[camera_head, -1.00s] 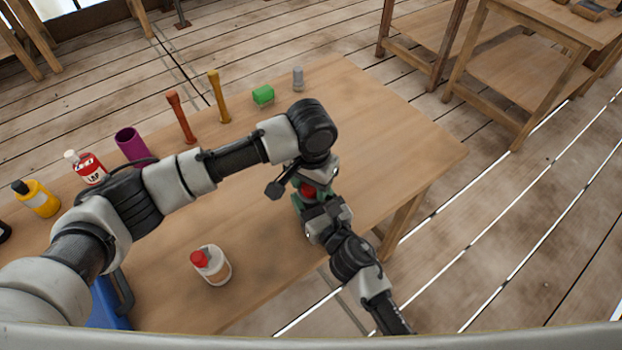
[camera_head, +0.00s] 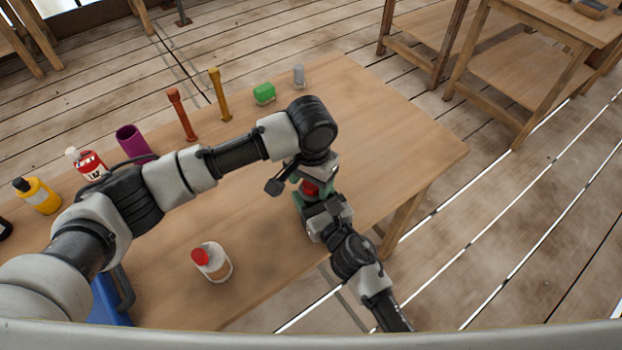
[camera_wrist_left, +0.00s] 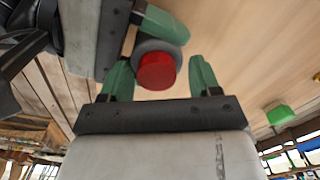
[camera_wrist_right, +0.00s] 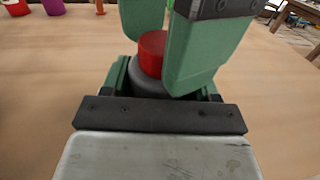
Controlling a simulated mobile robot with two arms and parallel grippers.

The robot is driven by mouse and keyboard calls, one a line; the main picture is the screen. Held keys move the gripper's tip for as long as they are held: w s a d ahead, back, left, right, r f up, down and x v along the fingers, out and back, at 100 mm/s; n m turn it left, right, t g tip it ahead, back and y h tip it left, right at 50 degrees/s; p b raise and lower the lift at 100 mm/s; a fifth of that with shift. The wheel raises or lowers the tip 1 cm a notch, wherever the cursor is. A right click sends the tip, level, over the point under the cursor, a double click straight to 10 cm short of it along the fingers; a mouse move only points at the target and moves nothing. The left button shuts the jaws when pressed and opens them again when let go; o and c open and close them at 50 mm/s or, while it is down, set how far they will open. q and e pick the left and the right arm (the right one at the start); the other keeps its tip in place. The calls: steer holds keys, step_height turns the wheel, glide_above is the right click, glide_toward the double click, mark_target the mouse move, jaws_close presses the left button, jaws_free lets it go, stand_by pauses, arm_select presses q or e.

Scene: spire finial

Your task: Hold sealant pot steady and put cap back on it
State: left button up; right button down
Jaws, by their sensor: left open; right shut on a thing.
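The sealant pot is a small grey round pot (camera_wrist_right: 150,84), upright between the green fingers of my right gripper (camera_wrist_right: 163,92), which is shut on it. The red cap (camera_wrist_right: 152,50) sits on top of the pot and looks level. It also shows in the left wrist view (camera_wrist_left: 157,72) and as a red patch in the head view (camera_head: 311,187). My left gripper (camera_wrist_left: 161,78) is open, pointing down over the pot, with one finger on each side of the cap. Whether either finger touches the cap is unclear. The pot's lower part is hidden by the right gripper.
A purple cup (camera_head: 132,142), two upright tools, a green block (camera_head: 264,93) and a grey cylinder (camera_head: 299,75) line the far side. The table's right part is clear.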

arm_select(q)
steer(key=shift+s+d+r, duration=0.1)
steer(key=shift+s+d, duration=0.05)
steer(key=shift+d, duration=0.1)
arm_select(e)
steer(key=shift+a, duration=0.1)
arm_select(q)
steer(key=shift+r, duration=0.4)
step_height(320, 180, up, 11)
steer(key=shift+a, duration=0.2)
arm_select(e)
steer(key=shift+c, duration=0.9)
jaws_free()
